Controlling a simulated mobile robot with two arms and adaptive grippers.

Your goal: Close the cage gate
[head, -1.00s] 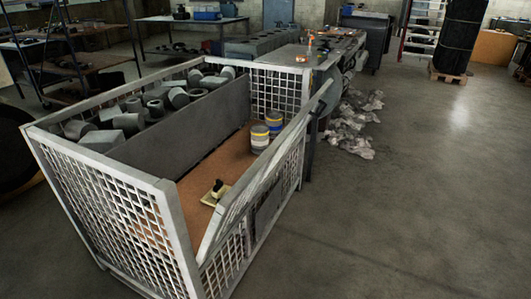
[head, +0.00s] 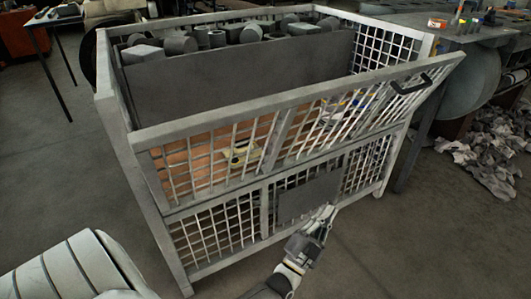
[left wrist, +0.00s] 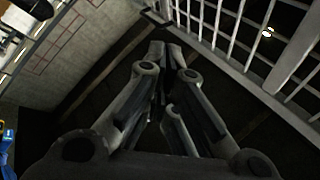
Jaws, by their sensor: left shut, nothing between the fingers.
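The cage gate (head: 290,103) is the hinged upper half of the grey mesh cage's (head: 118,105) front. It leans outward from the cage, with its top rail standing away from the corner posts. A black handle (head: 410,84) sits near the right end of its top rail. My left gripper (head: 328,212) is in front of the lower front panel, below the gate and lower left of the handle. In the left wrist view, its fingers (left wrist: 166,50) are together and empty, with pale bars of the mesh to the right. My right gripper is not in view.
Grey metal parts (head: 215,38) fill the back of the cage behind a dark divider (head: 240,80). A pale yellow item (head: 240,153) lies inside behind the gate. A workbench (head: 455,30) and crumpled rags (head: 495,150) are at the right. Floor to the lower right is clear.

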